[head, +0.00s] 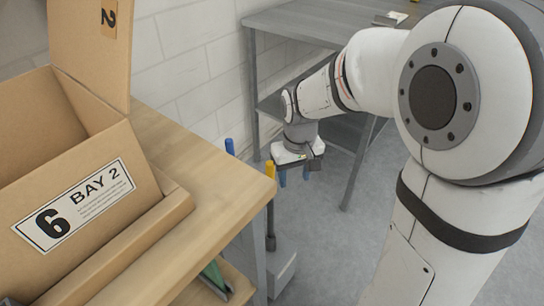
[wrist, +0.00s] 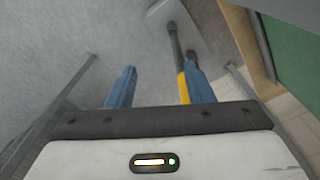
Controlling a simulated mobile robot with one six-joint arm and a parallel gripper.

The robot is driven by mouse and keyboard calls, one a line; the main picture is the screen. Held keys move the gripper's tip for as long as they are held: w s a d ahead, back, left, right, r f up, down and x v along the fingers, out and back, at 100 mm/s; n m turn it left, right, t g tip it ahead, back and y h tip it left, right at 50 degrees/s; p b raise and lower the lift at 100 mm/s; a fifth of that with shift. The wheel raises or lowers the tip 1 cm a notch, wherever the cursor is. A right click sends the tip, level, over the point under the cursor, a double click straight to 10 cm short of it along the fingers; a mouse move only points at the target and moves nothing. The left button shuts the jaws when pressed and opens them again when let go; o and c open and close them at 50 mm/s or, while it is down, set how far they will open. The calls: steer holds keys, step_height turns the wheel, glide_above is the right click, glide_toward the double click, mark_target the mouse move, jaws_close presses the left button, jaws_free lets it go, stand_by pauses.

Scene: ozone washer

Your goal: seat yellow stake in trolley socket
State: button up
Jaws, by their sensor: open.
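The yellow stake (head: 270,170) stands roughly upright beside the wooden table's edge, with a yellow top and a dark lower shaft. Its foot is at a pale grey block (head: 284,276) near the floor; I cannot tell whether this belongs to the trolley. My gripper (head: 294,177) is open, with its blue fingers close to the right of the stake's top in the head view. In the wrist view the stake (wrist: 183,88) appears just inside the right finger of my gripper (wrist: 160,88). Contact cannot be told. No socket is clearly identifiable.
A cardboard box (head: 75,205) marked "6 BAY 2" sits on the wooden table (head: 190,150) at left. A grey metal table (head: 300,22) stands behind my gripper against a white wall. A blue-topped post (head: 229,146) shows behind the wooden table. Floor (head: 330,235) is clear at right.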

mark_target(270, 173)
steer(key=shift+n, duration=0.9)
steer(key=w+a+r+p, duration=0.2)
steer(key=w+a+p, duration=0.2)
steer(key=a, duration=0.1)
steer(key=shift+w+a+r+p, duration=0.25)
steer(key=shift+w+r+p, duration=0.15)
steer(key=shift+w+a+f, duration=0.15)
steer(key=shift+a, duration=0.05)
step_height(270, 173, down, 8)
steer(key=shift+w+r+b, duration=0.1)
steer(key=shift+w+b, duration=0.05)
steer(key=shift+b, duration=0.45)
steer(key=shift+c, duration=0.2)
jaws_close()
